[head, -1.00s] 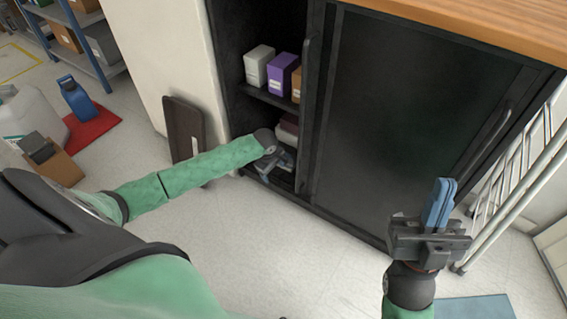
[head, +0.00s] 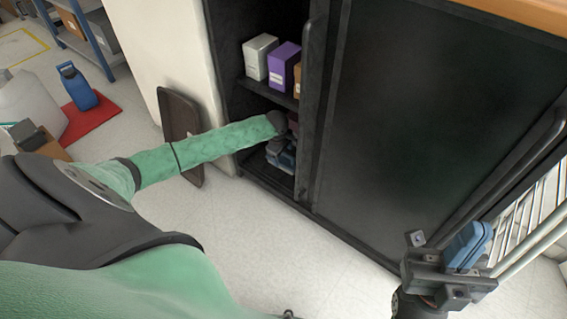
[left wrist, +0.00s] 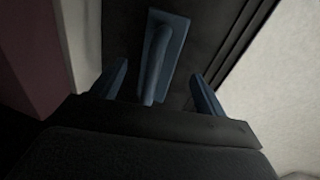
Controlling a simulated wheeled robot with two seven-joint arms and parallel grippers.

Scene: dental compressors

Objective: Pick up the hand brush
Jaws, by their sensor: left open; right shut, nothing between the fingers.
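The hand brush (left wrist: 168,50), blue with a narrow handle toward me, lies in the dark cabinet in the left wrist view. My left gripper (left wrist: 160,70) is open, with one blue finger on each side of the brush's handle and gaps on both sides. In the head view my left gripper (head: 281,156) reaches into the cabinet's lower compartment; I cannot tell the brush apart from the fingers there. My right gripper (head: 468,243) is shut and empty, in front of the cabinet's right door.
The black cabinet (head: 430,110) is open at its left part; its door edge and handle stand right of my left arm. Boxes, one purple (head: 283,62), sit on the shelf above. A dark panel (head: 180,125) leans on the left. A maroon object (left wrist: 25,60) is beside the gripper.

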